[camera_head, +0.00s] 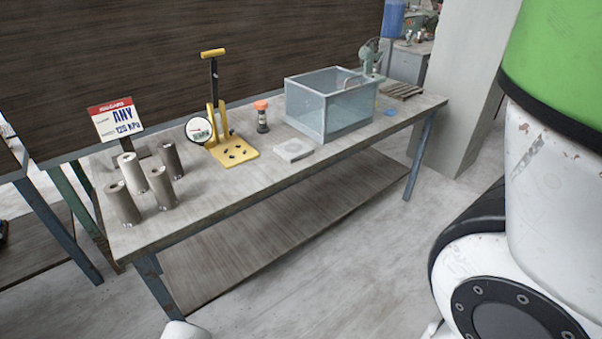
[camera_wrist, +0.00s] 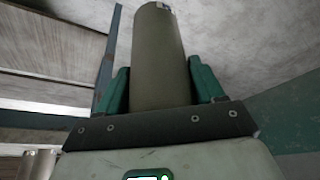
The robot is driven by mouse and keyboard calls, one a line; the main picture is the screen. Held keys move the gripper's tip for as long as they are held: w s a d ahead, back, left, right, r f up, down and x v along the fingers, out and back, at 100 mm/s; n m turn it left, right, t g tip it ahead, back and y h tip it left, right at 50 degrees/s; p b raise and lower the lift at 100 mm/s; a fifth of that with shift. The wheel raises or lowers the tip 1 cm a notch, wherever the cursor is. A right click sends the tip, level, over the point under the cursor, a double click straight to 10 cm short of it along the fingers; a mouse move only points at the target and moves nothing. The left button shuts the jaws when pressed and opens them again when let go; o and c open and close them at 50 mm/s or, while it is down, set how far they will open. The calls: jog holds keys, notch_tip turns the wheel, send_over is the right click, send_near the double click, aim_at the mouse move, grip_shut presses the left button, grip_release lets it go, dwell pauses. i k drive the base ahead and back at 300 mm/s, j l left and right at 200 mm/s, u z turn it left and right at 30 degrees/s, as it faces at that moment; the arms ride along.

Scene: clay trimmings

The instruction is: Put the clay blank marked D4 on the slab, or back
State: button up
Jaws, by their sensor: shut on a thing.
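My gripper (camera_wrist: 158,85) shows in the wrist view, its green fingers shut on an olive-grey cylindrical clay blank (camera_wrist: 158,50). Only a small part of a label shows at the blank's far end, too small to read, so I cannot tell whether it says D4. In the head view a pale square slab (camera_head: 293,149) lies on the table, with a faint round mark and nothing standing on it. Several other cylindrical blanks (camera_head: 161,187) stand upright at the table's left end; their marks are unreadable. The gripper and held blank are not seen in the head view.
The floor in front is clear.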

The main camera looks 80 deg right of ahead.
aim_at(292, 148)
jog(key=z, duration=1.6)
